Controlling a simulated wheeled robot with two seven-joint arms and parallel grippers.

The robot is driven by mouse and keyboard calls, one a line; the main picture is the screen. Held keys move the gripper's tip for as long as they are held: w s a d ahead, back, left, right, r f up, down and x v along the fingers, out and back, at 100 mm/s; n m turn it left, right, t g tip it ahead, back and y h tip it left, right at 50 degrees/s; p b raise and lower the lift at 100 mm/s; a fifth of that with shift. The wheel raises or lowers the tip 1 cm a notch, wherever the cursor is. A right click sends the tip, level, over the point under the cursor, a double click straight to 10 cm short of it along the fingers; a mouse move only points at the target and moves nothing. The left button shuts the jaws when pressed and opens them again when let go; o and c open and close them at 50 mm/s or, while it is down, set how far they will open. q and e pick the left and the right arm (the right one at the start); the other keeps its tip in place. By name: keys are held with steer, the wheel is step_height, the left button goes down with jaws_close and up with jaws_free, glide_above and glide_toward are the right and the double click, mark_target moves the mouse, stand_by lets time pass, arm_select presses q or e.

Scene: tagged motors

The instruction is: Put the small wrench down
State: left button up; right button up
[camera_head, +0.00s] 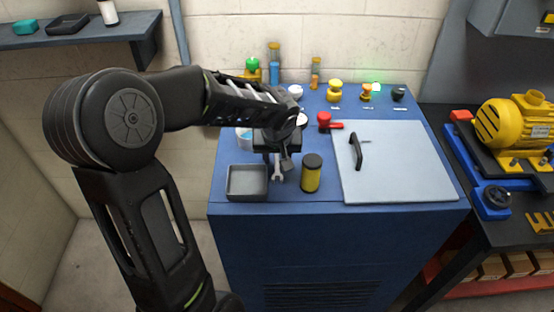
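The small wrench (278,174) is silver and shows below my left gripper (277,159), at the front left of the blue bench. Its open jaw end points down toward the front edge. My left gripper points down and is shut on the wrench's upper part, which the fingers and wrist hide. I cannot tell whether the wrench's lower end touches the bench top. A grey open tray (247,196) is just left of the wrench. My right gripper is not in view.
A yellow and black cylinder (311,174) stands close right of the wrench. A pale panel with a black handle (356,152) covers the bench's right side. A red-handled item (326,122), yellow knobs (334,91) and bottles (274,65) stand behind. A yellow motor (515,125) is far right.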

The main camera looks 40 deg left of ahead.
arm_select(q)
jaws_close()
stand_by(0.3)
stand_by(0.4)
